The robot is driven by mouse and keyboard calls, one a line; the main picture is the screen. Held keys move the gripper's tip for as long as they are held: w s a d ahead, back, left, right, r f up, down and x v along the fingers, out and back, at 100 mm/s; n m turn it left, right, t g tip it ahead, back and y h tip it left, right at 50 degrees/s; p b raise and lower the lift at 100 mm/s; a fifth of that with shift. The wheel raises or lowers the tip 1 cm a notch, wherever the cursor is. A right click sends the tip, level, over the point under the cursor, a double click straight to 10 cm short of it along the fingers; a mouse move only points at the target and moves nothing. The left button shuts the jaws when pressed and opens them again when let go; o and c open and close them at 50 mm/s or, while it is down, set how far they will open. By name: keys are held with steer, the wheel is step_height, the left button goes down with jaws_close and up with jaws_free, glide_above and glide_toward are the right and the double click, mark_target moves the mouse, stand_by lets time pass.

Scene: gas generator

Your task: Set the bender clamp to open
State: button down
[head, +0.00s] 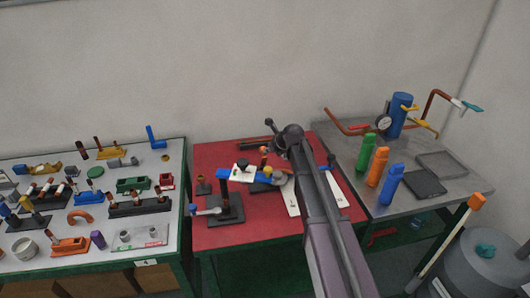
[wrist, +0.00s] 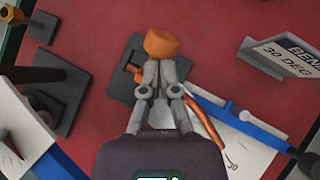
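The bender is on the red table (head: 240,235). In the wrist view it shows as a dark base plate (wrist: 121,75), an orange knob (wrist: 162,44), a bent orange piece (wrist: 207,122) and a long blue bar (wrist: 235,122). A sign reading "30 DEG" (wrist: 285,55) stands at the right. My gripper (wrist: 160,66) has its fingers close together at the near side of the orange knob, apparently pinching it. The knob hides the fingertips.
A black stand with a post (head: 224,205) and a blue-ended lever is left on the red table. The grey table (head: 350,155) at right holds green, orange and blue bottles. The white table (head: 75,165) at left is crowded with parts. The red table's front is bare.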

steer(key=shift+w+r, duration=0.15)
steer(key=shift+w, duration=1.35)
steer(key=shift+s+d, duration=0.1)
steer(key=w+p+v, duration=0.1)
steer(key=p+v, duration=0.9)
steer(key=v, duration=0.3)
steer(key=shift+w+d+r, duration=0.2)
steer(key=shift+w+r, duration=0.05)
steer(key=shift+r, duration=0.05)
